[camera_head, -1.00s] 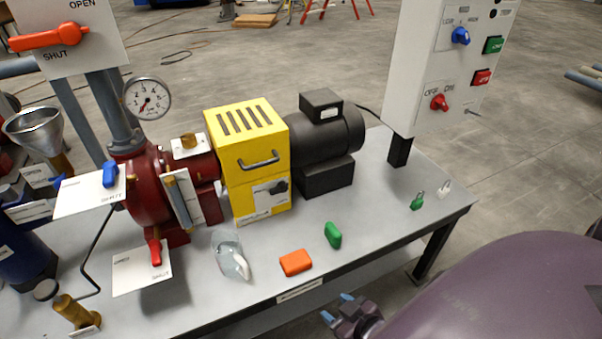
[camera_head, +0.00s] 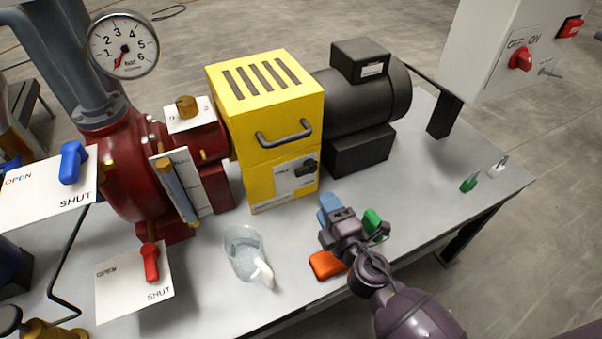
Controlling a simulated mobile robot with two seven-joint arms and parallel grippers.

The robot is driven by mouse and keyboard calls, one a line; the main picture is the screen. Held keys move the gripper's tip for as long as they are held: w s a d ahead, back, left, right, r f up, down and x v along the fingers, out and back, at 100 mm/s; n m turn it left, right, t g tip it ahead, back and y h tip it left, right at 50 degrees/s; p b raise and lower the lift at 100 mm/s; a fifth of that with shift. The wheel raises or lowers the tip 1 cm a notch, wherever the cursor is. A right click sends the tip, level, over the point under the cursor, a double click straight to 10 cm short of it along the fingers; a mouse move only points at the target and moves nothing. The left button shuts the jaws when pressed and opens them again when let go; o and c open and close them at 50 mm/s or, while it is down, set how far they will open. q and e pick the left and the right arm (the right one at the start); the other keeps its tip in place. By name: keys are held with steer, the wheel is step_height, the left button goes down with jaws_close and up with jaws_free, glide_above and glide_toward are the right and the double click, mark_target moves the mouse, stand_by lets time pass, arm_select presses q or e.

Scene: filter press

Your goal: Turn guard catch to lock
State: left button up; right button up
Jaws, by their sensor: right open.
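The yellow guard (camera_head: 283,150) with a slotted top and a dark handle (camera_head: 285,133) stands between the red pump (camera_head: 130,185) and the black motor (camera_head: 365,100). A brass knob (camera_head: 187,104) sits on a white plate left of the guard; I cannot tell whether it is the guard catch. My left gripper is out of view.
Below my right gripper are an orange case (camera_head: 326,265) and a partly hidden green object (camera_head: 374,222). A clear jug (camera_head: 246,254) stands to the left. Green (camera_head: 470,182) and white (camera_head: 498,167) padlocks lie on the right, where the bench is mostly clear.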

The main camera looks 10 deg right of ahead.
mark_target(303, 174)
steer(key=shift+n, duration=0.3)
steer(key=w+a, duration=0.1)
steer(key=w, duration=0.6)
steer(key=w+a, duration=0.1)
steer(key=w, duration=0.3)
steer(key=shift+a+r, duration=0.1)
steer(key=shift+a, duration=0.2)
steer(key=shift+c, duration=0.2)
jaws_close()
